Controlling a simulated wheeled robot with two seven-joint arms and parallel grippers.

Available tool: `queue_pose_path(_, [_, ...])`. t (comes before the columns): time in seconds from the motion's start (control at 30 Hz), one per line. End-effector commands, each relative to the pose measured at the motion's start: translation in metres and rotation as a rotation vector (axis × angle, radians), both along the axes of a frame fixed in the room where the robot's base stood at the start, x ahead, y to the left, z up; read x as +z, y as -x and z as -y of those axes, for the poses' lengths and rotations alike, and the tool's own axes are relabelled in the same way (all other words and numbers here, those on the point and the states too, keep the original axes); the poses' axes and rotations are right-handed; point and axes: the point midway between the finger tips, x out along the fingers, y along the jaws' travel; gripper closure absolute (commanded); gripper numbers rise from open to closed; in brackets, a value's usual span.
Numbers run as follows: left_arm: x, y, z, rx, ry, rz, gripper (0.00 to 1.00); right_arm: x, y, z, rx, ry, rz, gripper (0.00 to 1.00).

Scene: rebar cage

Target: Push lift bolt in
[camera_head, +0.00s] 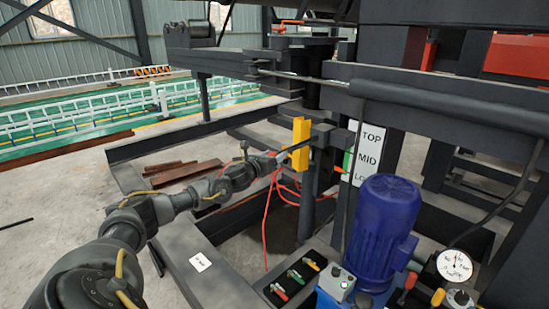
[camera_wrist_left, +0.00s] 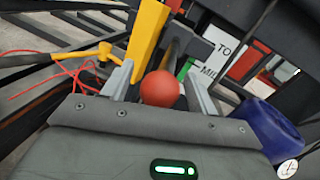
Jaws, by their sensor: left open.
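My left gripper (camera_head: 277,158) is at the end of my outstretched arm, close to the yellow upright piece (camera_head: 300,143) on the dark frame. In the left wrist view its two grey fingers are apart, and a red ball knob (camera_wrist_left: 162,90) shows between them. A dark bar runs behind the knob; I take this to be the lift bolt. I cannot tell whether the fingers touch the knob. The yellow piece (camera_wrist_left: 148,38) stands just beyond the left finger. The knob is not clear in the head view. My right gripper is not in view.
A TOP/MID sign (camera_head: 368,150) with a green marker (camera_head: 347,161) stands right of the yellow piece. A blue motor (camera_head: 382,232), a pressure gauge (camera_head: 454,265) and valve levers (camera_head: 293,278) are in front. Red cables (camera_head: 267,215) hang below my gripper. Dark beams surround the spot.

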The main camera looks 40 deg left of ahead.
Motion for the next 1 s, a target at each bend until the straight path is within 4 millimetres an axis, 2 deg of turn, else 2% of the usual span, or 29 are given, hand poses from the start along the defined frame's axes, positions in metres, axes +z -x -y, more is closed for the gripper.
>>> queue_pose_path(0.13, [0.0005,-0.0079,-0.0006,-0.001,0.000,0.001,0.41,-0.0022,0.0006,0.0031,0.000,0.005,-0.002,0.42])
queue_pose_path(0.4, [0.0003,-0.0088,-0.0008,-0.001,0.000,-0.001,0.41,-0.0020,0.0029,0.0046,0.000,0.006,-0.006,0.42])
queue_pose_path(0.87, [0.0002,-0.0083,-0.0012,0.000,0.000,-0.001,1.00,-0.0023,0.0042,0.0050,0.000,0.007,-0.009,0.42])
queue_pose_path(1.0, [-0.0019,-0.0121,0.0007,-0.001,0.003,0.001,1.00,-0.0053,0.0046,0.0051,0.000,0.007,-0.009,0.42])
